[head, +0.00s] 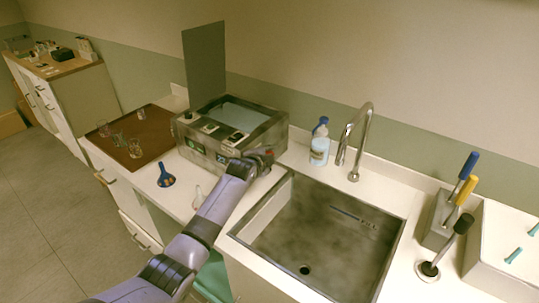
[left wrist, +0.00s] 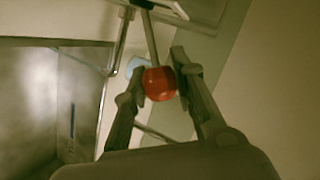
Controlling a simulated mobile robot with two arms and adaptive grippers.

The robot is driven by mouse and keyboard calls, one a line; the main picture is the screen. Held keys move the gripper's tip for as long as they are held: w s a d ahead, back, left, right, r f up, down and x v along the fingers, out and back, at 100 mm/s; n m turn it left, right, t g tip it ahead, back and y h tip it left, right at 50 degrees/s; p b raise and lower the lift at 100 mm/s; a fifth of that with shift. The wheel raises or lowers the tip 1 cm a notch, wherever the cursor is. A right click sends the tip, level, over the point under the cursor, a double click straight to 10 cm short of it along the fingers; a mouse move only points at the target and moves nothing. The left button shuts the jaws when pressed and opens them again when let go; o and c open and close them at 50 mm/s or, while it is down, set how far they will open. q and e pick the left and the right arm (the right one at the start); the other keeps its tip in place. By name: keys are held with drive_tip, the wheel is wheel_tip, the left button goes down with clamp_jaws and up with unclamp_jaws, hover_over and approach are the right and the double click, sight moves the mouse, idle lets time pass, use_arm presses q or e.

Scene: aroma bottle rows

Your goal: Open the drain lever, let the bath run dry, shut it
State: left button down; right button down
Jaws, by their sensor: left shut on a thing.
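The bath (head: 273,130) is a grey metal box on the counter, its dark lid (head: 205,62) standing upright. A pale blue surface (head: 243,114) shows inside it; I cannot tell the water level. My left gripper (head: 265,156) is at the bath's front right corner, beside the sink. In the left wrist view the gripper (left wrist: 160,83) is shut on the red ball knob (left wrist: 159,84) of the drain lever, with a finger on either side. The lever's thin grey rod (left wrist: 152,42) runs from the knob. The drain outlet cannot be made out. My right gripper is not in view.
A steel sink (head: 330,235) with a tap (head: 354,150) lies right of the bath. A soap bottle (head: 320,143) stands behind it. A blue funnel (head: 165,177) and a brown mat (head: 150,153) with glassware are on the left. Handled tools (head: 466,168) stand at right.

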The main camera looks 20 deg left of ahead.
use_arm(q)
drive_tip(key=c, duration=1.3)
unclamp_jaws()
drive_tip(key=v, duration=1.2)
